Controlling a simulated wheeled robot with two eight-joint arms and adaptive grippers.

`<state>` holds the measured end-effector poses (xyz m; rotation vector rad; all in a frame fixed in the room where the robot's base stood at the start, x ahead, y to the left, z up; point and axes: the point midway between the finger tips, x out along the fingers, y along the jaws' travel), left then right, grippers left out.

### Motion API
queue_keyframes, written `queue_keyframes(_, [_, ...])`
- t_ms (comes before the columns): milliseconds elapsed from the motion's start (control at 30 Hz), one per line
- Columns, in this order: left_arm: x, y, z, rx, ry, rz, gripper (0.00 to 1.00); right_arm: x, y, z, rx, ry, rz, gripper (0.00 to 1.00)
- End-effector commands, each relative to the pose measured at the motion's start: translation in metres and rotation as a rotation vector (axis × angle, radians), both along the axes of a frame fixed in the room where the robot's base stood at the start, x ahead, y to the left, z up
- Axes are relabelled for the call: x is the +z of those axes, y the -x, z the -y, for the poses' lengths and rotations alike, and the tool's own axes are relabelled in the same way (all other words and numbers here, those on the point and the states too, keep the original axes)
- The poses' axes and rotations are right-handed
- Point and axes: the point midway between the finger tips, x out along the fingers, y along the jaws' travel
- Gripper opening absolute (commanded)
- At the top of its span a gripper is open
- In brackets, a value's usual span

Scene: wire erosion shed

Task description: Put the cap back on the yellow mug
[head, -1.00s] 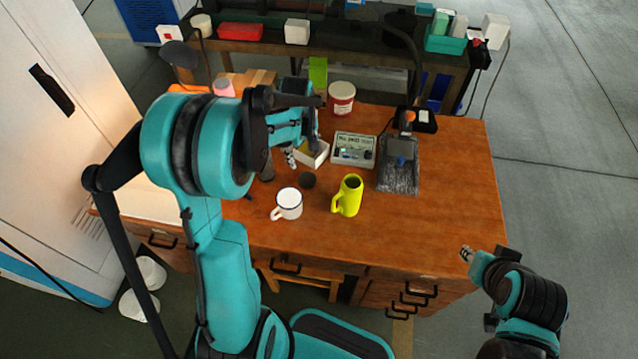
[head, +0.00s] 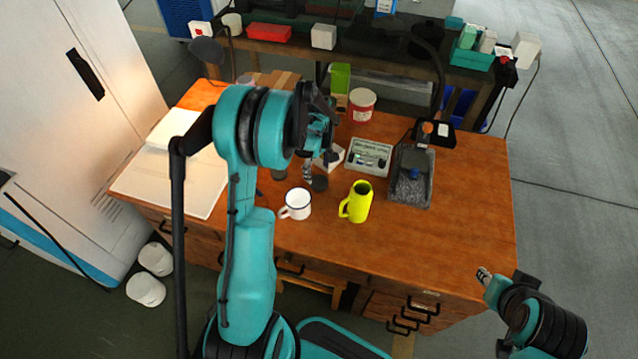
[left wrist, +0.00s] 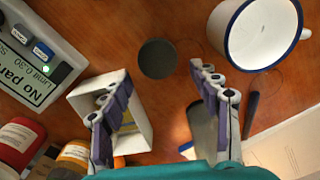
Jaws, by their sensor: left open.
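The yellow mug (head: 357,202) stands upright on the wooden desk with its dark open top showing and its handle to the left. A dark grey round disc, seemingly the cap (head: 319,183), lies flat on the desk behind and left of it; it also shows in the left wrist view (left wrist: 157,58). My left gripper (head: 309,172) is open and empty, just above and beside the disc. In the left wrist view its fingers (left wrist: 161,76) are spread, with the disc just beyond their tips. My right gripper (head: 484,275) hangs off the desk's front right; its jaws are too small to judge.
A white mug with a blue rim (head: 296,203) stands left of the yellow mug. A small open white box (left wrist: 139,138) lies close to my left finger. The desk's right side is clear.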

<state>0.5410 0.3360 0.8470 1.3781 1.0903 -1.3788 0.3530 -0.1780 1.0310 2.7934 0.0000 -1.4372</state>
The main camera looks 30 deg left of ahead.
Motion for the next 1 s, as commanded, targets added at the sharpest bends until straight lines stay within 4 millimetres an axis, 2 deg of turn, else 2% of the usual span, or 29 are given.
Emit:
queue_keyframes(367, [-0.007, -0.001, 0.0, -0.001, 0.0, 0.0, 0.62, -0.003, 0.0, 0.0, 0.0, 0.0, 0.0, 0.3])
queue_keyframes(700, [-0.053, -0.004, -0.001, 0.0, -0.001, 0.001, 0.62, -0.025, 0.0, 0.0, 0.0, 0.0, 0.0, 0.3])
queue_keyframes(1000, [-0.054, -0.003, -0.001, 0.0, -0.001, 0.001, 0.62, -0.023, 0.0, 0.0, 0.0, 0.0, 0.0, 0.3])
